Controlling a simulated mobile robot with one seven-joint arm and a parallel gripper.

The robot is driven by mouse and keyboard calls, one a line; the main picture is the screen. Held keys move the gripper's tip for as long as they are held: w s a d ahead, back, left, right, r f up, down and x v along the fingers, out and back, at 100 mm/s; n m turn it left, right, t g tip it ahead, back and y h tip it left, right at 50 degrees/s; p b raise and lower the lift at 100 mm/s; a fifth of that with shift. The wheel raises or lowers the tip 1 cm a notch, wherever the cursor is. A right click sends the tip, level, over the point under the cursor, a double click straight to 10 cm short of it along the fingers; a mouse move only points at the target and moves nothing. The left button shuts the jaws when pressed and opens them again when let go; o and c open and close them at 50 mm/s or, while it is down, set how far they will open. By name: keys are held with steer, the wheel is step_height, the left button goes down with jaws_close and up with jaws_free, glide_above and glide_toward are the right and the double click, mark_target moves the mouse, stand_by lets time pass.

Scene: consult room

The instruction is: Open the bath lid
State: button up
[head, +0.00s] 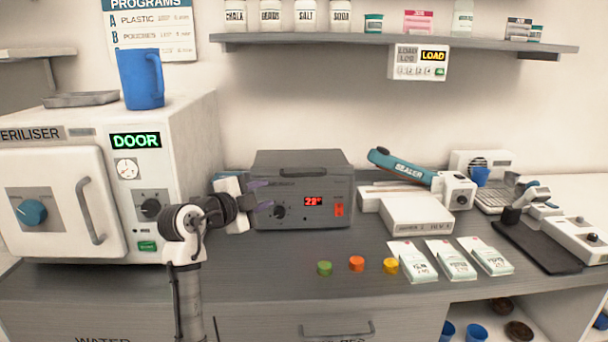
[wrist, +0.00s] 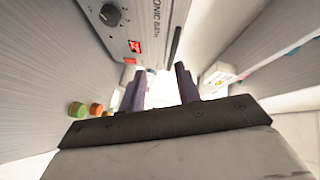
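The bath is a grey box (head: 262,212) on the counter, with a dark knob and a red display reading about 29°. Its lid (head: 275,161) lies shut on top, with a dark bar handle (head: 303,173) near its front edge. In the wrist view the bath front (wrist: 113,35) is at upper left, with the dark handle bar (wrist: 176,46) beyond my fingers. My gripper (head: 267,195) is at the left part of the bath, its purple fingers in front of the upper front panel. In the wrist view the fingers (wrist: 160,72) are apart, with nothing between them. Contact with the bath cannot be told.
The steriliser (head: 180,130) stands left, with a blue jug (head: 140,80) on top. The sealer (head: 405,165) and a white box (head: 417,213) are right of the bath. Coloured caps (head: 357,264) and pouches (head: 450,259) lie in front. A shelf (head: 400,41) hangs above.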

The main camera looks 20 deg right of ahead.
mark_target(304, 175)
steer(key=w+d+m+p, duration=0.1)
steer(key=d, duration=0.3)
steer(key=w+d+m+g+h+p, duration=0.1)
steer(key=w+d+m+p, duration=0.1)
steer(key=d, duration=0.2)
steer(key=w+d+r+m+g+p, duration=0.1)
steer(key=w+d, duration=0.1)
steer(key=d, duration=0.1)
steer(key=shift+w+d+r+m, duration=0.1)
steer(key=shift+d+m, duration=0.2)
steer(key=shift+d, duration=0.1)
steer(key=shift+w+d+f+p, duration=0.2)
steer(key=shift+w+d+p, duration=0.15)
steer(key=shift+d, duration=0.25)
steer(key=shift+c, duration=0.3)
jaws_close()
